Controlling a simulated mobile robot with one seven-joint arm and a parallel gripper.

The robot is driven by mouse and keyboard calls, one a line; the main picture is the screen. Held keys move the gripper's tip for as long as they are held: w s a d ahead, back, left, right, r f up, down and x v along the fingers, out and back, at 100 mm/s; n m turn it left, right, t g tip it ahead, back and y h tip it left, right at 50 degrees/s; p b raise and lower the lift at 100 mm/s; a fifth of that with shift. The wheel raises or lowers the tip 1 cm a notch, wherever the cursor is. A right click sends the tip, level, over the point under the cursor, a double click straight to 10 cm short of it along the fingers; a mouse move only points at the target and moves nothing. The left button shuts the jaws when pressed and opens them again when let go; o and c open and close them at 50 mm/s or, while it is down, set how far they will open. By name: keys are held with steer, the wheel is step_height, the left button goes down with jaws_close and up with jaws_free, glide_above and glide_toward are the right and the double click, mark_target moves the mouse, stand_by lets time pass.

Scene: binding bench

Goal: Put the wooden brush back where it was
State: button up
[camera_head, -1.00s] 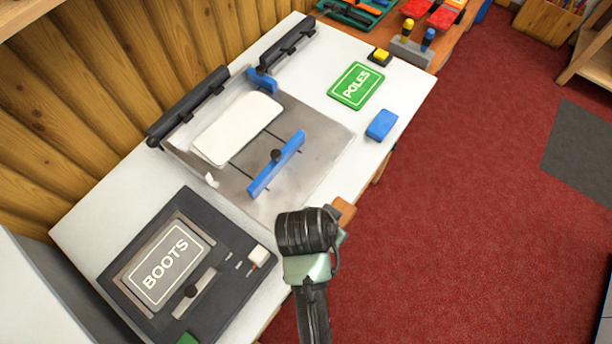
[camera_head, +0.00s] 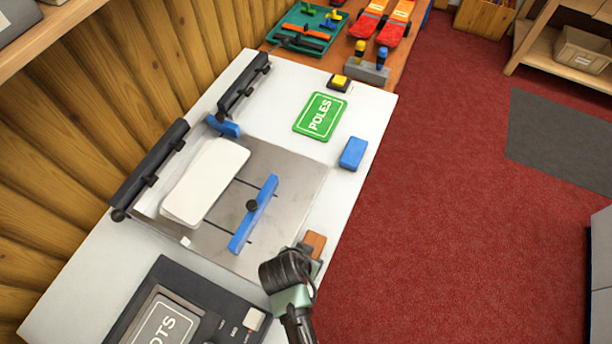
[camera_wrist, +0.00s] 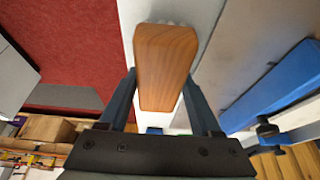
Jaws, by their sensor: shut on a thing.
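The wooden brush (camera_head: 315,243) is an orange-brown block at the bench's front edge, beside the near corner of the grey metal plate. In the wrist view the brush (camera_wrist: 165,60) sits between my two fingers, with a little pale bristle showing at its far end. My gripper (camera_wrist: 162,88) is shut on it. In the head view my gripper (camera_head: 306,256) is mostly hidden by my dark wrist. I cannot tell whether the brush touches the bench or is held just above it.
A metal plate (camera_head: 300,185) carries white sheets (camera_head: 205,180) and a blue bar (camera_head: 254,214). A dark device (camera_head: 185,300) lies near. A blue block (camera_head: 353,153) and green POLES card (camera_head: 320,116) lie farther along. White bench between them is clear.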

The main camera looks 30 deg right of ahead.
steer(key=shift+w+f, duration=0.1)
steer(key=shift+f, duration=0.05)
steer(key=shift+f, duration=0.2)
steer(key=o, duration=1.2)
